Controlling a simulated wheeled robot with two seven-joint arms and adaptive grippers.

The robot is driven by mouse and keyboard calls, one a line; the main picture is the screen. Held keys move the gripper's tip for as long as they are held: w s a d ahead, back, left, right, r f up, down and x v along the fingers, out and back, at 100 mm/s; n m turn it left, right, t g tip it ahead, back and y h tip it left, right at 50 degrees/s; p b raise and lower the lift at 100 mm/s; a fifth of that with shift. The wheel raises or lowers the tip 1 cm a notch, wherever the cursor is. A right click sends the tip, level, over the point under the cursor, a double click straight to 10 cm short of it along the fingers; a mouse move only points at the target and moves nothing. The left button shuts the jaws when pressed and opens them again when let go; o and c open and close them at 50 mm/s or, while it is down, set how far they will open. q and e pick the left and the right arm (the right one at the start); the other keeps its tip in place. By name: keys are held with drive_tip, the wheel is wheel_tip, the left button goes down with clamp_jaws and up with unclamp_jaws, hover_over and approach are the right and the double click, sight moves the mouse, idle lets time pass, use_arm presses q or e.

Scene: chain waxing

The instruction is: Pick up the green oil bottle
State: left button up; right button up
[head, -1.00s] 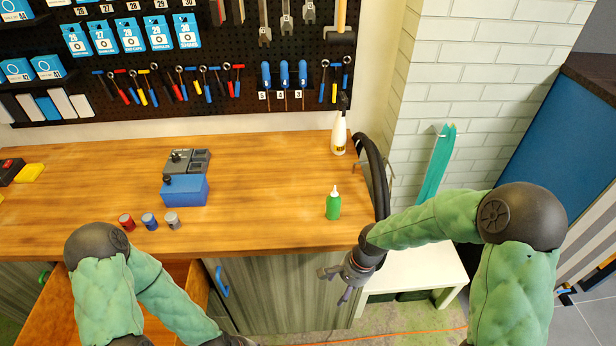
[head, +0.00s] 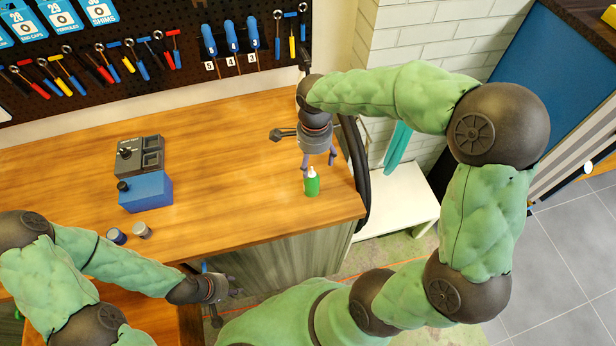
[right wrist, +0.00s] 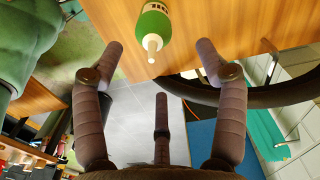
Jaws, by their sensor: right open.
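The green oil bottle (head: 312,184) with a white nozzle stands upright on the wooden workbench (head: 240,130) near its right front edge. My right gripper (head: 319,158) reaches over the bench from behind the bottle, its fingers pointing toward the bottle's top. In the right wrist view the fingers (right wrist: 160,60) are spread wide, and the bottle (right wrist: 153,28) lies beyond the tips, roughly between them. Nothing is held there. My left gripper (head: 232,290) is low, in front of the bench edge; it is small in the picture and its finger opening is unclear.
A blue box (head: 146,193) and a grey device (head: 140,156) stand on the left part of the bench, with small cans (head: 141,230) in front. A black hose (head: 357,165) runs along the right bench edge. Bench space left of the bottle is clear.

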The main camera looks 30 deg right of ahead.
sight(313, 169)
wheel_tip(313, 169, down, 4)
drive_tip(key=shift+w+r, duration=0.15)
drive_tip(key=shift+s+a+f+b, duration=0.1)
drive_tip(key=shift+s+f+b, duration=0.1)
drive_tip(key=shift+f+b, duration=0.1)
wheel_tip(313, 169, down, 4)
drive_tip(key=shift+s+a+f+b, duration=0.15)
drive_tip(key=shift+f+b, duration=0.1)
drive_tip(key=shift+b, duration=0.15)
drive_tip(key=c, duration=1.3)
